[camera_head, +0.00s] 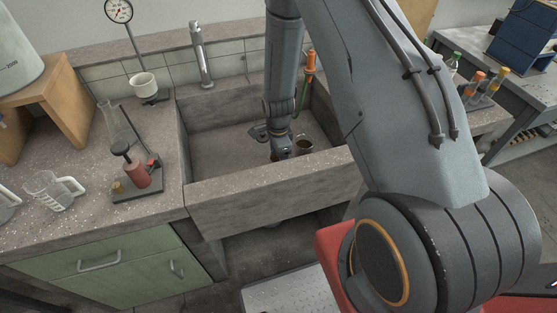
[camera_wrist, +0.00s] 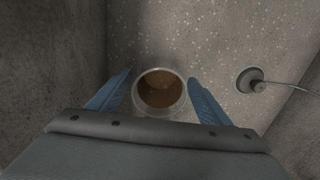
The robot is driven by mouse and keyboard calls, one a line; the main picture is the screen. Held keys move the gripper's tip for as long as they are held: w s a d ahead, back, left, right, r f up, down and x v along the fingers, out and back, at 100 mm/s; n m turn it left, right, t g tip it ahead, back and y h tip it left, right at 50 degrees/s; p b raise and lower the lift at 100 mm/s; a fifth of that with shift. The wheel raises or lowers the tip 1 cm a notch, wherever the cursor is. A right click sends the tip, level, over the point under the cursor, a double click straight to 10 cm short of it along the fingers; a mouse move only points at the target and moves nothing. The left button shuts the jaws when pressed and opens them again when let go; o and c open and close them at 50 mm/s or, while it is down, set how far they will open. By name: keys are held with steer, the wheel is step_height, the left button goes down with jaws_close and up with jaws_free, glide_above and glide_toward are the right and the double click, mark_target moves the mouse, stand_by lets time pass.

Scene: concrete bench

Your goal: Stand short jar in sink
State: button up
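The short jar (camera_wrist: 160,76) shows in the wrist view as a round pale rim with brown inside, its mouth facing the camera. It looks upright on the sink floor. In the head view the jar (camera_head: 304,146) is small and sits inside the grey stone sink (camera_head: 265,187), close to the right side of my gripper (camera_head: 283,151). In the wrist view the blue fingers of my gripper (camera_wrist: 160,82) are spread, one on each side of the jar, with narrow gaps. The jar's lower part is hidden in both views.
A dark round plug (camera_wrist: 250,80) with a thin cord lies right of the jar. The sink walls rise around my arm; a tap (camera_head: 201,55) stands behind. The sink's left floor looks clear.

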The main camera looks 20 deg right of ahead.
steer(key=shift+r, duration=0.1)
step_height(320, 180, up, 12)
steer(key=b, duration=0.3)
steer(key=s+r+n+t, duration=0.1)
steer(key=s+r+n, duration=1.4)
steer(key=s+n, duration=0.2)
steer(key=shift+a+r+n, duration=0.3)
steer(key=shift+r+n, duration=0.05)
steer(key=shift+n, duration=0.15)
